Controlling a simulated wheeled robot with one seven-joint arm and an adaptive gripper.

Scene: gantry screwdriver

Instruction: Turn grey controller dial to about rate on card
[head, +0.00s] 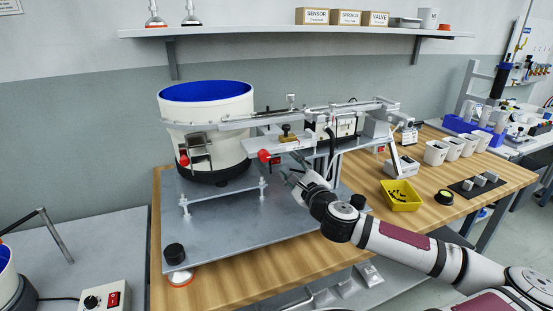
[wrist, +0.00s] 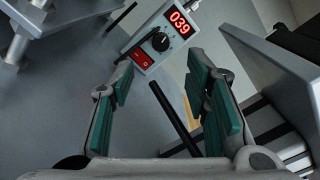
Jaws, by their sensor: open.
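In the wrist view, a light grey controller box (wrist: 160,37) lies tilted beyond my fingertips. It has a lit red display reading 039, a black dial (wrist: 160,41) with a pointer knob, and a red rocker switch (wrist: 145,59). My gripper (wrist: 163,82) is open, with its teal pads apart and nothing between them; the dial is ahead of the gap and apart from the pads. In the head view my gripper (head: 290,177) is below the rail, right of the white bowl. I cannot make out a rate card in either view.
A white bowl feeder (head: 205,126) with a blue inside stands on a metal plate (head: 218,230). A rail assembly (head: 320,116) runs right above my gripper. Another controller (head: 104,298) stands at lower left. A yellow bin (head: 401,204) is on the wooden table. A black cable passes near the fingers.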

